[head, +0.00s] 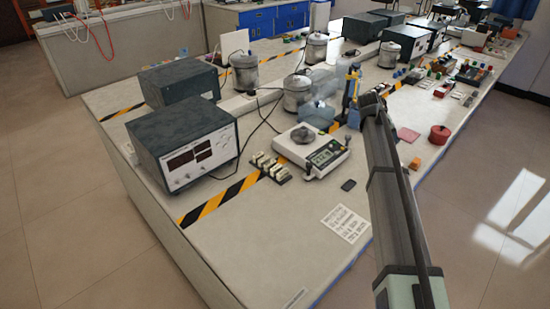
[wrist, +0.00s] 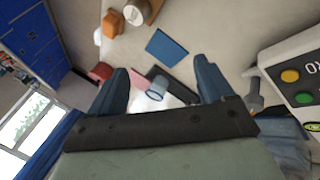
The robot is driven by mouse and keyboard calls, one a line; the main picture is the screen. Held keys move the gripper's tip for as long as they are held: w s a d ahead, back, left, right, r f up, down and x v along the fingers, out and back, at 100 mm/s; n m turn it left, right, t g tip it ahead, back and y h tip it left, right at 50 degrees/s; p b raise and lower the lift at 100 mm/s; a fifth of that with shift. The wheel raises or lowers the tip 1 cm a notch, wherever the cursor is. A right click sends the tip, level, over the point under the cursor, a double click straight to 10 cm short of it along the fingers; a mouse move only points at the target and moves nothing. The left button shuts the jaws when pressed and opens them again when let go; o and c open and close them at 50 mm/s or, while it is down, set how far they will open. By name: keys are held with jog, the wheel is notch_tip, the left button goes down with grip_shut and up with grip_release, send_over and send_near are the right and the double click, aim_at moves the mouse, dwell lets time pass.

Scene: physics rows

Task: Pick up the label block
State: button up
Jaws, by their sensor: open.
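I cannot tell which thing is the label block. A white printed card (head: 345,222) lies flat near the bench's front, and a strip of small pale blocks (head: 270,167) lies left of the scale.
The white scale (head: 322,158) stands beside a dark power supply (head: 182,145). A clear bluish container (head: 317,115) is close to my gripper. A pink pad (head: 408,134) and red cylinder (head: 439,134) lie to the right. The bench front around the card is mostly free.

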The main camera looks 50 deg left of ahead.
jog(key=s+a+r+n+g, duration=0.1)
jog(key=s+a, duration=0.4)
jog(key=a, duration=0.2)
jog(key=s+a+n+g+y, duration=0.1)
jog(key=s+a+n, duration=0.1)
jog(key=s+a, duration=0.2)
jog(key=s+a+r+n+g, duration=0.1)
jog(key=s+a, duration=0.4)
jog(key=a, duration=0.5)
jog(key=shift+s+a+r+n+y, duration=0.3)
jog(key=shift+s+a+n+y, duration=0.1)
jog(key=shift+n, duration=0.1)
jog(key=s+a+r+n+g, duration=0.3)
jog(key=s+a+n, duration=0.1)
jog(key=s+a, duration=0.95)
send_over(258, 158)
jog(key=w+a, duration=0.1)
jog(key=a, duration=0.1)
notch_tip(258, 158, down, 8)
jog(key=shift+f, duration=0.1)
jog(key=shift+d+f, duration=0.2)
jog(key=shift+f, duration=1.15)
jog(key=shift+d+f, duration=0.15)
jog(key=shift+f, duration=1.2)
jog(key=c, duration=1.1)
jog(key=shift+r, duration=0.15)
